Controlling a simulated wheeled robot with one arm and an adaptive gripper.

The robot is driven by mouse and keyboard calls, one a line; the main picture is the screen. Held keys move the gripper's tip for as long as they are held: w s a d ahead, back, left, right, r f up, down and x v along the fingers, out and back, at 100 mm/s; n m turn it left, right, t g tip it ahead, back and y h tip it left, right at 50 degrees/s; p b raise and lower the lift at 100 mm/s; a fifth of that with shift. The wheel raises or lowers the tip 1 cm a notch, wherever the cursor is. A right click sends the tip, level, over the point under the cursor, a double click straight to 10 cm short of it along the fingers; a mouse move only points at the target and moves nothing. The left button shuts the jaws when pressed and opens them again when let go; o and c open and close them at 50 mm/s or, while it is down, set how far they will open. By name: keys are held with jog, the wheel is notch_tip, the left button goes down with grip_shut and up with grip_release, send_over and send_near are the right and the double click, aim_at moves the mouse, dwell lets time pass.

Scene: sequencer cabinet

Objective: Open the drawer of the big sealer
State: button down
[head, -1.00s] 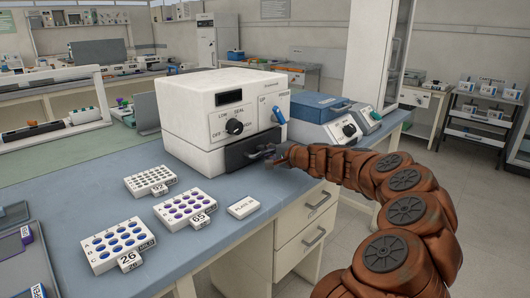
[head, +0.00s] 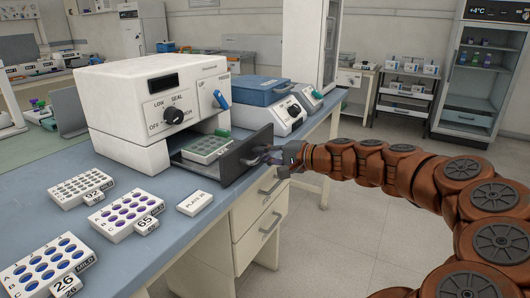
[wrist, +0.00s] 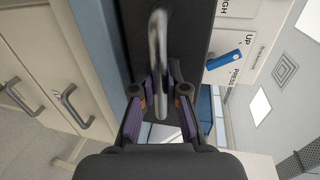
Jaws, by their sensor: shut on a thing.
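The big sealer (head: 120,117) is a white box on the blue bench, with a dial, a dark display and a blue lever (head: 220,99) on its front. Its dark drawer (head: 243,158) is pulled out toward my arm. A grey-green well plate (head: 206,149) lies in the drawer. My gripper (head: 283,155) is at the drawer front, shut on its handle. In the wrist view the metal handle (wrist: 158,60) passes between the two purple-padded fingers (wrist: 160,97) of my gripper.
Several white well blocks (head: 126,215) and a small white labelled block (head: 195,203) stand on the bench in front of the sealer. A smaller device with a blue lid (head: 258,90) is behind the drawer. Bench cabinet drawers (head: 259,214) are below. Floor at right is clear.

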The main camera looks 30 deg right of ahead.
jog(key=shift+s+d, duration=0.3)
jog(key=shift+s, duration=0.15)
jog(key=c, duration=1.4)
grip_release()
jog(key=shift+c, duration=0.2)
jog(key=shift+s, duration=0.1)
jog(key=v, duration=1.2)
